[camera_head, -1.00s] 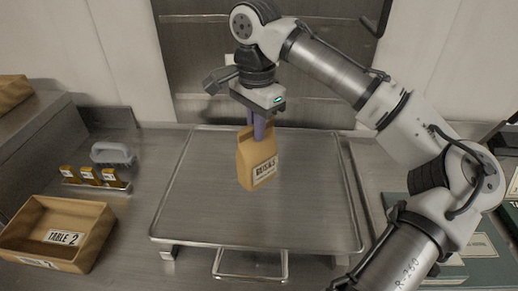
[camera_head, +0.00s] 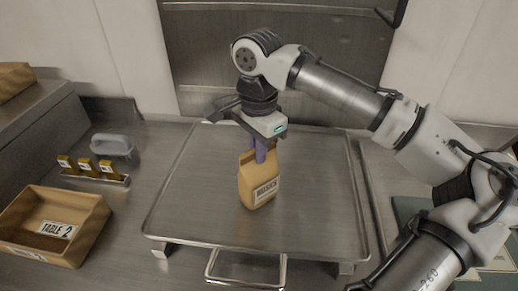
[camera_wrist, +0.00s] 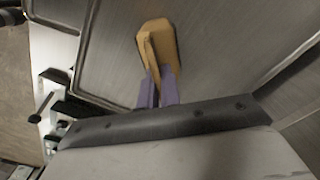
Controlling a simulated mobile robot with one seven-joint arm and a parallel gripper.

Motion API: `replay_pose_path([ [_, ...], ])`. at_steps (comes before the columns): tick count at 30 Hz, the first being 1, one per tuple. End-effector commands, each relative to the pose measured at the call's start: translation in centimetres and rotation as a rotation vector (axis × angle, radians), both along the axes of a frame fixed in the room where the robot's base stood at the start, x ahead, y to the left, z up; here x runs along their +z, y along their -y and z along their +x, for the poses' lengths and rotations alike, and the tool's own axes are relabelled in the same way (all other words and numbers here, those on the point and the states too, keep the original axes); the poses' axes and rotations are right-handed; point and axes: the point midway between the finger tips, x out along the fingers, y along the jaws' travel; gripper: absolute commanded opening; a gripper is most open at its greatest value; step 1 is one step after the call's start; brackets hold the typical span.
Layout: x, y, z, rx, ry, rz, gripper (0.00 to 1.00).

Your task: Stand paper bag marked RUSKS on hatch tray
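The tan paper bag (camera_head: 258,182) carries a white label reading RUSKS on its front. It is over the middle of the metal hatch tray (camera_head: 190,205), close to upright with a slight lean. I cannot tell whether its base touches the tray. My gripper (camera_head: 260,155) comes from above, its purple fingers shut on the bag's folded top. In the wrist view the bag (camera_wrist: 158,45) shows beyond the fingertips (camera_wrist: 158,85), with the tray surface (camera_wrist: 220,45) behind it. The label is hidden in that view.
A cardboard box marked TABLE 2 (camera_head: 88,235) stands on the counter at left. Behind it are several small yellow-brown tags (camera_head: 86,166) in a rack and a grey handled object (camera_head: 113,146). The tray around the bag is clear.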

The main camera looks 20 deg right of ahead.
Motion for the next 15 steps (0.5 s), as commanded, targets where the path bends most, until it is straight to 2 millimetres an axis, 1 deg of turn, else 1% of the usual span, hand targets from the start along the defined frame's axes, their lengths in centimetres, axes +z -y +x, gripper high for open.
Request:
replay_pose_path([
  [2,-0.31,-0.02,0.00,0.001,0.000,0.001,0.00],
  [3,-0.35,-0.01,0.00,0.000,0.000,0.001,0.06],
  [8,-0.28,0.00,0.00,0.000,0.000,0.000,0.27],
  [15,-0.25,0.01,0.01,0.000,0.000,0.000,0.27],
])
